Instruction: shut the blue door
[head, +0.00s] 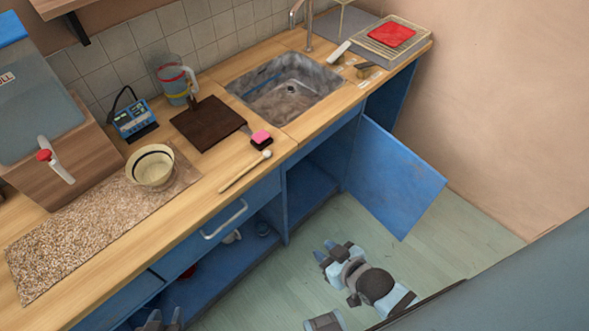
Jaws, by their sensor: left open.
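The blue door (392,180) stands swung open on the lower cabinet under the sink and sticks out over the floor. The open cabinet space (312,190) shows to the left of it. My right gripper (324,250) is over the floor, below and left of the door, apart from it.
The wooden counter (215,180) holds a sink (287,90), a dark board (208,123), a bowl (151,167), a jug (176,80) and a stick (246,172). A drawer with a handle (224,220) is left of the open cabinet. Green floor (440,245) lies clear around the door.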

